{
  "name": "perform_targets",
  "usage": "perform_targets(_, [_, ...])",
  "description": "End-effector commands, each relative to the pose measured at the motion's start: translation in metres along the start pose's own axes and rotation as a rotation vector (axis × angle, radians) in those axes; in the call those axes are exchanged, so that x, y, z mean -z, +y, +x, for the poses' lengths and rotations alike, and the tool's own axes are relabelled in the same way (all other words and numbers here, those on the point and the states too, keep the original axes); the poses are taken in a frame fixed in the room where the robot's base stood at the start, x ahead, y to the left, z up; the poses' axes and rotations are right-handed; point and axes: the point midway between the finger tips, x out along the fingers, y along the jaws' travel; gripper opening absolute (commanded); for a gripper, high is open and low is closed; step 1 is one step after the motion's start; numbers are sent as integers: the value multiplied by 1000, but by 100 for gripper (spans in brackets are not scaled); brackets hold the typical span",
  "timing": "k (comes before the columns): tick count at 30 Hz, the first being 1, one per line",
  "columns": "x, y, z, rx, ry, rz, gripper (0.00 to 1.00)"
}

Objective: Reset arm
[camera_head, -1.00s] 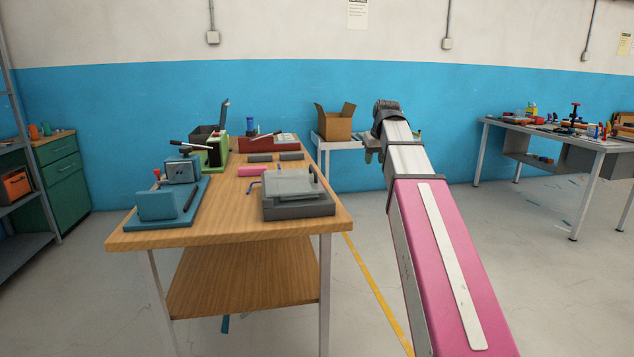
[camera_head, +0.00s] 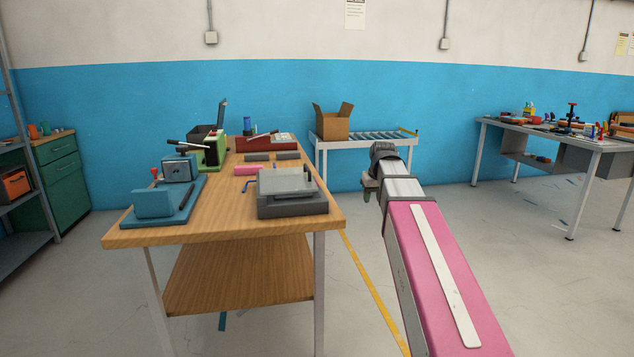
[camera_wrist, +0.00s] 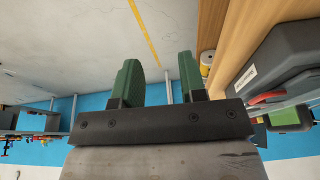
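My arm reaches forward from the lower right in the head view, a pink link followed by a grey one. My gripper (camera_head: 370,186) is at its far end, mostly hidden behind the wrist, to the right of the wooden workbench. In the wrist view my gripper (camera_wrist: 159,80) shows two green fingers standing apart, with nothing between them but floor and wall behind. It is open and empty.
The wooden workbench (camera_head: 138,236) is on the left, carrying a grey case (camera_head: 290,205) and a teal machine (camera_head: 155,204). A cardboard box (camera_head: 332,124) stands on a roller table (camera_head: 378,142) at the back. Another table (camera_head: 545,140) is at right. Floor between is clear.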

Motion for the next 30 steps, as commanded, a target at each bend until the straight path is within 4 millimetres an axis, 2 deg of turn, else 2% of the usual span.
perform_targets(1, [-16, -2, 18, 0, -17, 8, 38])
perform_targets(3, [-33, -3, 41, -2, -39, 20, 38])
perform_targets(8, [-73, -7, 88, -5, -84, 46, 38])
perform_targets(15, [-138, -14, 151, -15, -151, 84, 38])
perform_targets(24, [-226, -24, 213, -28, -235, 125, 38])
perform_targets(30, [-271, -29, 237, -38, -275, 144, 38])
